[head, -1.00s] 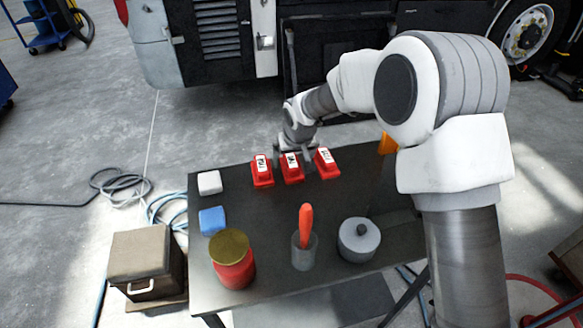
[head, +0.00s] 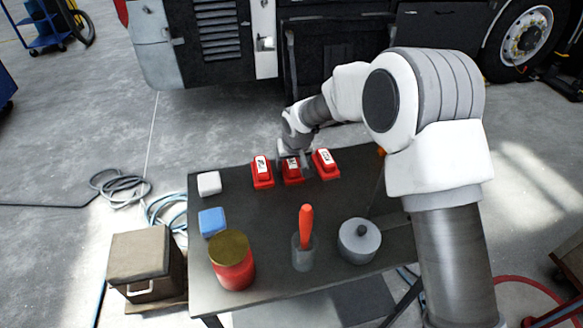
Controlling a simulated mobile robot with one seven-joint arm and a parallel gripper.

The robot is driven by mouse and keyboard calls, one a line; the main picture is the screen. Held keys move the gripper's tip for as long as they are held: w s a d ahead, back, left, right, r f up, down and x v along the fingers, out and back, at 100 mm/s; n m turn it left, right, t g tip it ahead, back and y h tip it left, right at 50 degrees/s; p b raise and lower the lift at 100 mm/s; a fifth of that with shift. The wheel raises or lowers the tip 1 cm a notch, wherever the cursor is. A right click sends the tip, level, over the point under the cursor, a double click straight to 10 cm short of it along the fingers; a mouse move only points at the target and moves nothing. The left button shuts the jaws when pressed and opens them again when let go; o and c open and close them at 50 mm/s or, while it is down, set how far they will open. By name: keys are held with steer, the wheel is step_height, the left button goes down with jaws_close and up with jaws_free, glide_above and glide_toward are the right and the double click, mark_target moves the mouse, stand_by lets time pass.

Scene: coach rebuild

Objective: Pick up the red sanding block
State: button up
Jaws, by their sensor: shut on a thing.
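Three red sanding blocks with white labels stand in a row along the far side of the dark table (head: 285,222): a left one (head: 262,178), a middle one (head: 293,179) and a right one (head: 326,168). My gripper (head: 293,163) is down over the middle block and shut on it. The fingers cover much of that block's top and part of its label. The block appears to be still at table level. The left and right blocks stand apart from it on either side.
A white block (head: 209,183) and a blue block (head: 212,221) lie at the table's left. A red jar (head: 233,264), a cup (head: 303,254) with a red-handled tool (head: 306,224) and a grey lidded pot (head: 359,241) stand along the near side. The table's middle is clear.

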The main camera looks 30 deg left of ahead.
mark_target(291, 160)
steer(key=shift+r, duration=0.15)
steer(key=shift+c, duration=0.3)
step_height(291, 160, up, 4)
steer(key=shift+r+p, duration=0.2)
steer(key=shift+p, duration=0.2)
steer(key=s+d+r, duration=0.6)
steer(key=s+d, duration=0.1)
steer(key=d, duration=0.2)
steer(key=shift+r+p, duration=0.15)
steer(key=shift+p, duration=0.15)
steer(key=shift+s+d, duration=0.1)
